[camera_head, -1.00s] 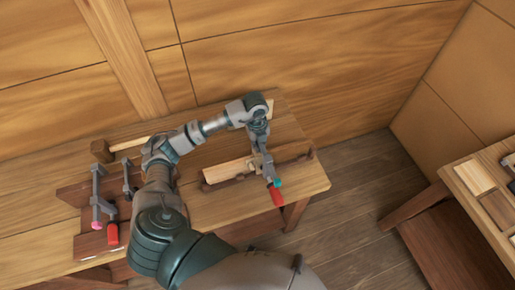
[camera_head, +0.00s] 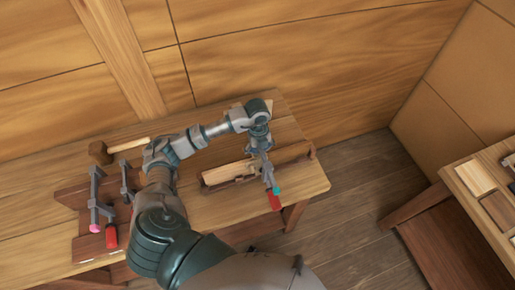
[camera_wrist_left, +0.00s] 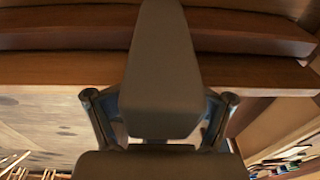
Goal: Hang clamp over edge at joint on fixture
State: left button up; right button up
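The clamp, with a grey bar, a teal tip and a red handle (camera_head: 274,200), is in my left gripper (camera_head: 260,150) over the front of the fixture. In the left wrist view its grey body (camera_wrist_left: 162,75) stands between the two fingers of my left gripper (camera_wrist_left: 160,110) and hides part of what is behind. The fixture holds a pale board (camera_head: 225,173) on the left and a browner board (camera_head: 291,152) on the right. The clamp and gripper cover the area near where they meet; I cannot tell whether the clamp touches the edge. My right gripper is not in view.
The wooden bench (camera_head: 311,182) ends just right of the fixture. At the left, a rack (camera_head: 78,198) holds other clamps (camera_head: 95,205), with a mallet (camera_head: 100,152) behind. A second table (camera_head: 447,175) stands at the right, beyond open floor.

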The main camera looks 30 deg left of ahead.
pick_arm(q)
jog(key=shift+w+f, duration=0.1)
jog(key=shift+f, duration=0.75)
jog(key=shift+w+a, duration=0.15)
jog(key=shift+w, duration=0.1)
jog(key=shift+s+r, duration=0.15)
jog(key=shift+r, duration=0.05)
jog(key=shift+s+r, duration=0.15)
jog(key=shift+s, duration=0.05)
jog(key=shift+a, duration=0.1)
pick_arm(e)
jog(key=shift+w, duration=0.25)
